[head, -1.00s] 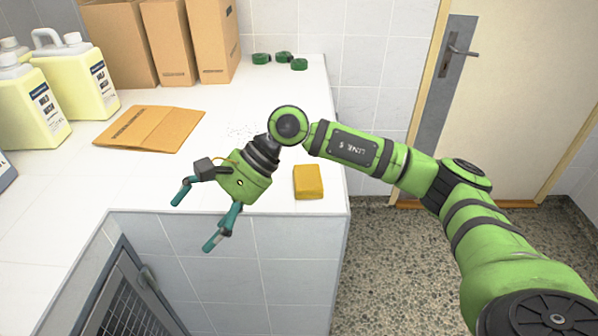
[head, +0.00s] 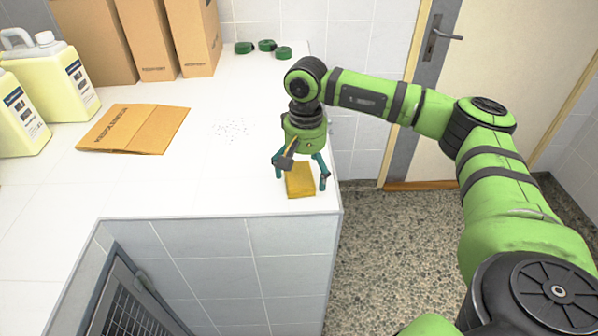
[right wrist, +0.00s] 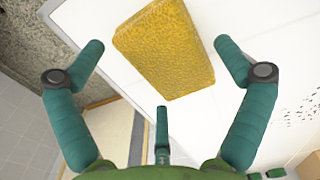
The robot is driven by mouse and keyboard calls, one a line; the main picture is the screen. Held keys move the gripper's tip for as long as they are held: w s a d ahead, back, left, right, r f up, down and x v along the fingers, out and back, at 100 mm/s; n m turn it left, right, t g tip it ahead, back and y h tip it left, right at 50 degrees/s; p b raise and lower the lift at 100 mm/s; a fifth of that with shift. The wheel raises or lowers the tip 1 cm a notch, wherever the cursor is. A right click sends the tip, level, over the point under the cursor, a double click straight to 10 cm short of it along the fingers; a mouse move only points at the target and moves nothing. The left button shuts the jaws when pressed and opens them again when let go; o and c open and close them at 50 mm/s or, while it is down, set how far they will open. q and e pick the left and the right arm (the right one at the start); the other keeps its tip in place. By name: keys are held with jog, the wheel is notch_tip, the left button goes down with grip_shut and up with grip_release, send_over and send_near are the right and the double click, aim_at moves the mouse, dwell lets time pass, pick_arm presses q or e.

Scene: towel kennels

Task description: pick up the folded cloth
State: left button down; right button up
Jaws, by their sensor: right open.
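The folded cloth (head: 299,186) is a yellow, flat, rectangular pad lying on the white counter near its front right corner. It also shows large in the right wrist view (right wrist: 165,48), near the top middle. My right gripper (head: 302,178) is open and points down over the cloth, its fingers spread to either side of it. In the right wrist view, two fingers flank the cloth and a third finger shows below it; nothing is between them in their grasp. The fingers partly hide the cloth in the head view. My left gripper is not in view.
A flat cardboard piece (head: 133,129) lies left on the counter (head: 215,185). Jugs of yellow liquid (head: 52,80) and cardboard boxes (head: 150,40) stand behind. Green rolls (head: 266,46) sit at the back. The counter's right edge drops to a speckled floor (head: 385,250).

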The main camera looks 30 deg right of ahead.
aim_at(305, 173)
jog(key=shift+f, duration=0.25)
jog(key=c, duration=0.9)
jog(key=shift+r, duration=0.1)
notch_tip(305, 173, up, 4)
jog(key=shift+f+b, duration=0.1)
jog(key=shift+b, duration=1.15)
jog(key=s+d+r+b, duration=0.2)
jog(key=s+d+r, duration=0.2)
jog(key=s+r, duration=0.3)
jog(key=shift+s, duration=1.95)
jog(key=shift+d, duration=0.1)
